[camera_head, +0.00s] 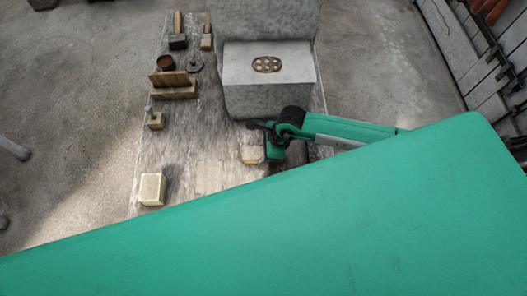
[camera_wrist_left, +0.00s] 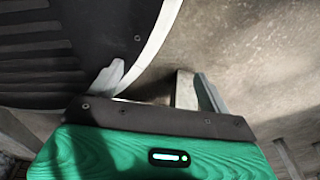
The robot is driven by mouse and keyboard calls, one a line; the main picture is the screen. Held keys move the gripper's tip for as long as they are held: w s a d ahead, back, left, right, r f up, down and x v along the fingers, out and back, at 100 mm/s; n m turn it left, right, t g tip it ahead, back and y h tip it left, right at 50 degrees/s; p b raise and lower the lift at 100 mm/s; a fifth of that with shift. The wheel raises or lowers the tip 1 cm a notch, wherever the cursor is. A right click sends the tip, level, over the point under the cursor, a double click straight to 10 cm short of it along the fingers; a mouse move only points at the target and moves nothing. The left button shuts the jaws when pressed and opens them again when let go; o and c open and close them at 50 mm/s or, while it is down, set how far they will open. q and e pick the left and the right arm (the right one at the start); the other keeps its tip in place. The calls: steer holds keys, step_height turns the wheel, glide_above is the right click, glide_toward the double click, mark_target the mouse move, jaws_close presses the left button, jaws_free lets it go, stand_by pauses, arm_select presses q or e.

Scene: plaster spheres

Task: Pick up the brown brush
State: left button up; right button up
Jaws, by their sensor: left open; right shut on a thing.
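My right gripper (camera_head: 262,148) reaches in from the right over the worn table. It is shut on a small tan block-shaped thing (camera_head: 250,156), low over the table; I cannot tell whether this is the brown brush. The large green shape in front hides part of the area below it. Two tools with brown wooden handles, a left one (camera_head: 178,24) and a right one (camera_head: 207,30), lie at the far left of the table. My left gripper (camera_wrist_left: 158,88) shows only in the left wrist view, open, with its fingers apart.
A grey stone block (camera_head: 245,90) with a small round palette (camera_head: 267,64) stands on the table (camera_head: 190,130). At left are a wooden holder (camera_head: 174,90), a brown cup (camera_head: 166,63) and a pale block (camera_head: 152,189). Concrete floor (camera_head: 90,110) is open at left.

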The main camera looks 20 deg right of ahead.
steer(key=shift+r, duration=0.6)
arm_select(q)
steer(key=shift+w+d+r+b, duration=0.2)
steer(key=shift+w+d+b, duration=0.1)
steer(key=shift+w+b, duration=0.35)
arm_select(e)
step_height(320, 180, up, 19)
steer(key=o, duration=0.5)
steer(key=shift+f, duration=0.1)
steer(key=c, duration=0.3)
arm_select(q)
steer(key=shift+a, duration=0.2)
